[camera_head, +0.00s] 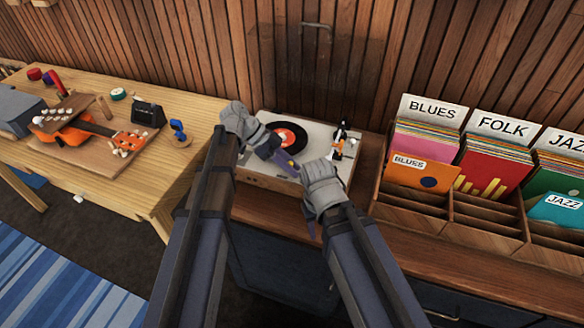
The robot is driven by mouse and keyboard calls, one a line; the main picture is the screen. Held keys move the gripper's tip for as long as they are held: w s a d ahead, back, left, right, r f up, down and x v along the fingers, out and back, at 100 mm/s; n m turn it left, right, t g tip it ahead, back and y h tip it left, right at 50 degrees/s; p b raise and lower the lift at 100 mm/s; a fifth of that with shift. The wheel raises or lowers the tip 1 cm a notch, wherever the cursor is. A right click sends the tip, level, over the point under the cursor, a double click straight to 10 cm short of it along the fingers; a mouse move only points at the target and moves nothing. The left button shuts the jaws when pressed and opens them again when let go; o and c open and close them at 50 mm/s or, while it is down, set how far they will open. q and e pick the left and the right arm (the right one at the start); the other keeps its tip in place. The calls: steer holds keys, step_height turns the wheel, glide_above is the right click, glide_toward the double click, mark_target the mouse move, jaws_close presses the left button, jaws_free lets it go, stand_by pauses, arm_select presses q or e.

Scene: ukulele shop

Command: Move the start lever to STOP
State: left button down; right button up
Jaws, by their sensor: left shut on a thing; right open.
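The record player (250,167) is a pale deck in a wooden case on the counter, with a black record (298,131) with a red label on it. A black and white tonearm part (341,130) with orange marks (337,150) below it is at the deck's right side. I cannot clearly make out the start lever or its lettering. My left gripper (270,150) is over the deck's front left, shut on a small purple thing (287,159) with a yellowish end, partly hidden by the fingers. My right gripper (313,225) is open, low at the deck's front right corner, its fingers mostly hidden.
A wooden record rack (411,213) with BLUES, FOLK and JAZZ dividers stands close on the right. A workbench (120,193) on the left holds an orange ukulele (77,133) and small tools. A slatted wall (300,60) rises behind.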

arm_select(q)
steer(key=shift+s, duration=0.1)
steer(key=c, duration=0.8)
jaws_free()
steer(key=shift+c, duration=0.2)
steer(key=p+v, duration=0.5)
steer(key=v, duration=0.2)
steer(key=shift+d+r, duration=0.1)
steer(key=shift+r, duration=0.05)
steer(key=shift+a+r+p, duration=0.2)
steer(key=shift+a+p, duration=0.15)
steer(key=shift+p, duration=0.05)
arm_select(e)
step_height(320, 180, up, 6)
steer(key=shift+f, duration=0.2)
arm_select(q)
steer(key=shift+f, duration=0.1)
